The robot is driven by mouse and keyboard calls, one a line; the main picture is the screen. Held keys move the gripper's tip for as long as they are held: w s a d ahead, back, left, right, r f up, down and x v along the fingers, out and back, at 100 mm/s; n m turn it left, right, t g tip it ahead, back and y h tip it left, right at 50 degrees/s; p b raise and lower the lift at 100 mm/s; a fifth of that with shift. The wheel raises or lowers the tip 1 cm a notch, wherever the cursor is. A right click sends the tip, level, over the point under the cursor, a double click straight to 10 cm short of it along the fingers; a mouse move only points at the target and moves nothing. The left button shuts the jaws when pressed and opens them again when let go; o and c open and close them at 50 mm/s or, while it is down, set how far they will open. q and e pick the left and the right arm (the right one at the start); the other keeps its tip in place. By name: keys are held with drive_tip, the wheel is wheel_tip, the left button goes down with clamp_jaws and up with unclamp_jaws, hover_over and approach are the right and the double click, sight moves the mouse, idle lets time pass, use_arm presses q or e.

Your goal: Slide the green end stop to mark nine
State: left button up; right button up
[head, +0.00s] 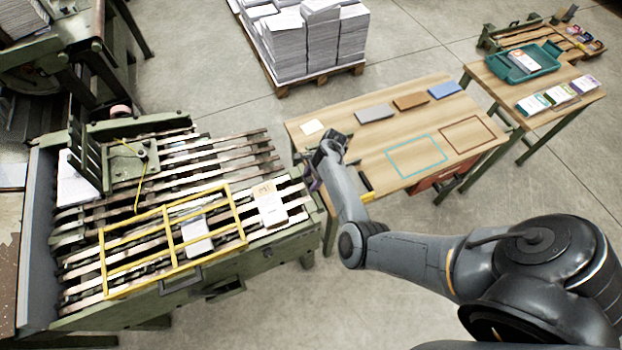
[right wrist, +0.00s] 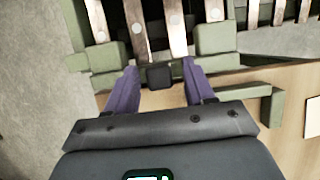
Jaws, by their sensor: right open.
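My right gripper (head: 314,182) is at the right end of the slatted green machine (head: 285,240), by the table's left corner. In the right wrist view its two purple fingers (right wrist: 156,84) are apart, one on each side of a small black block (right wrist: 160,76). I cannot tell whether they touch it. Green blocks (right wrist: 107,56) and (right wrist: 215,39) sit at the ends of the metal slats just beyond the fingers. I cannot tell for sure which green part is the end stop. No mark nine is readable. My left gripper is not in view.
A yellow frame (head: 172,240) and a paper stack (head: 269,204) lie on the slats. The wooden table (head: 360,140) holds grey, brown and blue pads and two drawn outlines. A paper pallet (head: 305,45) stands behind. A teal tray (head: 527,63) is at far right.

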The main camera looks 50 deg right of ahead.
drive_tip(key=p+v, duration=0.2)
drive_tip(key=v, duration=0.8)
drive_tip(key=shift+d+r+p, duration=0.2)
drive_tip(key=shift+r+p, duration=0.1)
drive_tip(key=shift+r, duration=0.05)
drive_tip(key=shift+s, duration=0.15)
